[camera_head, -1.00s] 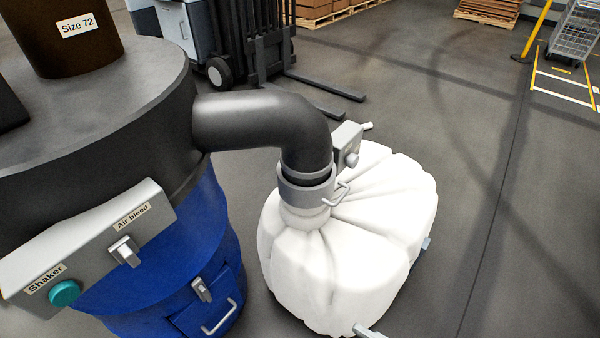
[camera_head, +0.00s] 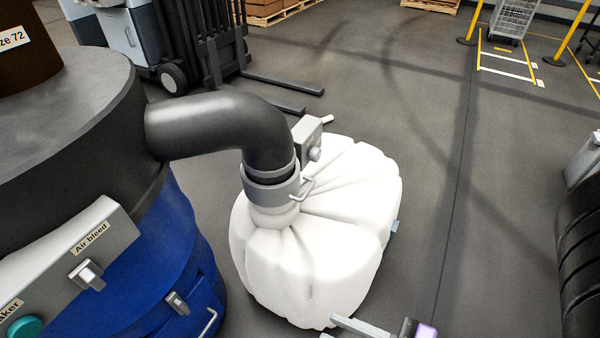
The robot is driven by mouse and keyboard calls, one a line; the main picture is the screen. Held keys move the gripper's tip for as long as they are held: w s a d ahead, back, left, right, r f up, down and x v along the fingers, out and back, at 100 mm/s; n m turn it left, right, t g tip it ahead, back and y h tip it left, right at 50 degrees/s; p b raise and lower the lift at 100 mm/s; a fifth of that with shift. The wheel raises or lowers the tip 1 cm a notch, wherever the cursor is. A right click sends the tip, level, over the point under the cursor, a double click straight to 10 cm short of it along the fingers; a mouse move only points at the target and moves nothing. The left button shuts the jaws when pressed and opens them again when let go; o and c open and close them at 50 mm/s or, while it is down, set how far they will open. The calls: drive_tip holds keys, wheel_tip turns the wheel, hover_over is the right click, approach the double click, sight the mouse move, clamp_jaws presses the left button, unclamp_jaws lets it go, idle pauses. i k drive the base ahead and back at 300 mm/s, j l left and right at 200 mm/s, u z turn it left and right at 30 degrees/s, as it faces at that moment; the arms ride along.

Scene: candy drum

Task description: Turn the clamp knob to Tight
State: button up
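A grey clamp ring (camera_head: 270,192) sits around the neck of the white bag (camera_head: 315,250), just below the dark elbow pipe (camera_head: 215,125). A wire latch (camera_head: 303,188) sticks out at its right side. No Tight marking can be read. I see nothing that is surely my gripper.
The blue drum (camera_head: 180,240) with its grey control panel (camera_head: 60,270) fills the left. A dark ribbed object (camera_head: 580,255) stands at the right edge. A grey bar (camera_head: 358,326) juts in at the bottom. A forklift (camera_head: 205,40) stands behind; floor right of the bag is clear.

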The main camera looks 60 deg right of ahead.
sight(314, 154)
drive_tip(key=z, duration=1.15)
